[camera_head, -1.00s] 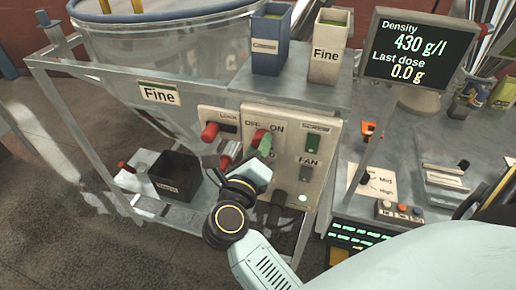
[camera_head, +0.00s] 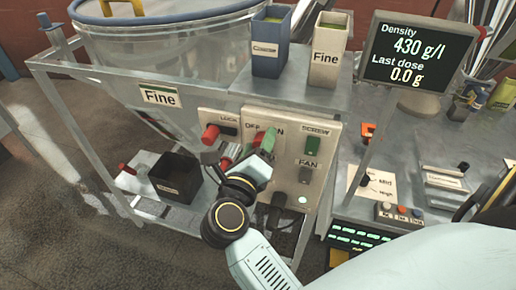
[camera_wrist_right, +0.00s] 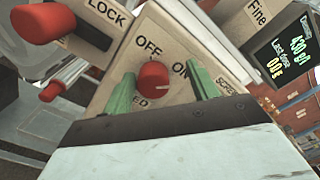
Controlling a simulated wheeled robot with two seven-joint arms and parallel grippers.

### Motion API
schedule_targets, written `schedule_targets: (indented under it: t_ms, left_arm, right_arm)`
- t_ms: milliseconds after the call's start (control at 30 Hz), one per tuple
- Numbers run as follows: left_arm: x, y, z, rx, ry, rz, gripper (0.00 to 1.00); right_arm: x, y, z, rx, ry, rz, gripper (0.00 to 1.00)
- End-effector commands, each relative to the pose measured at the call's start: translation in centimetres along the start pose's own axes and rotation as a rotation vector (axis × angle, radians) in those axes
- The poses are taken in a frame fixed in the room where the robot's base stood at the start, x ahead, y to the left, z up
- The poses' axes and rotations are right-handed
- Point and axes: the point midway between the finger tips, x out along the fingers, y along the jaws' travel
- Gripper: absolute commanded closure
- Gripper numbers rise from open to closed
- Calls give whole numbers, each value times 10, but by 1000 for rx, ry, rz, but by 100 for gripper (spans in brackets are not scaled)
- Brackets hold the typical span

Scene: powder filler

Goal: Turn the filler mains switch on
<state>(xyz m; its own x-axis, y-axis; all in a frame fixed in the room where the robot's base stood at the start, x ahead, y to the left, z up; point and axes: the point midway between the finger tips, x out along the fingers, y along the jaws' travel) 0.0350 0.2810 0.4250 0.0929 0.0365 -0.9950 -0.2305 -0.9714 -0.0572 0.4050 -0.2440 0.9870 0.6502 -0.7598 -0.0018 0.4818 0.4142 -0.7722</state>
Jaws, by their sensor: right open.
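The mains switch is a red round knob (camera_wrist_right: 153,77) on the cream panel, beside the OFF and ON labels, in the right wrist view. A short pale mark shows on its edge; which label it points to I cannot tell. My right gripper (camera_wrist_right: 162,92) is open, with one green finger on each side of the knob. Whether the fingers touch it I cannot tell. In the head view the right gripper (camera_head: 254,149) is at the panel under the OFF and ON labels, and hides most of the knob. My left gripper is not in view.
A red LOCK knob (camera_head: 210,134) sits left of the switch. Green SCREW (camera_head: 312,145) and dark FAN (camera_head: 305,175) switches are to its right. A black box (camera_head: 175,178) stands lower left. A display (camera_head: 418,52) shows 430 g/l and 0.0 g.

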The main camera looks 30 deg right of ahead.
Motion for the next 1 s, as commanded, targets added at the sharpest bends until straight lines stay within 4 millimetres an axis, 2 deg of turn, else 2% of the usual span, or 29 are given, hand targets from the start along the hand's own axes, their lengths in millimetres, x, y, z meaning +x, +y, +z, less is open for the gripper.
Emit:
schedule_targets:
  t_ms: [200, 400, 600, 1000]
  left_arm:
    - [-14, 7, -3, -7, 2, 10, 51]
    - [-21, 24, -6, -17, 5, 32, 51]
    - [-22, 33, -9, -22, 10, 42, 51]
    - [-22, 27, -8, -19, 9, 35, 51]
  right_arm:
    - [0, -38, 31, 8, 0, -5, 41]
    - [0, -60, 48, 6, 1, -2, 41]
    - [0, -66, 53, 1, 1, -1, 41]
    - [0, -65, 53, 0, 1, 0, 41]
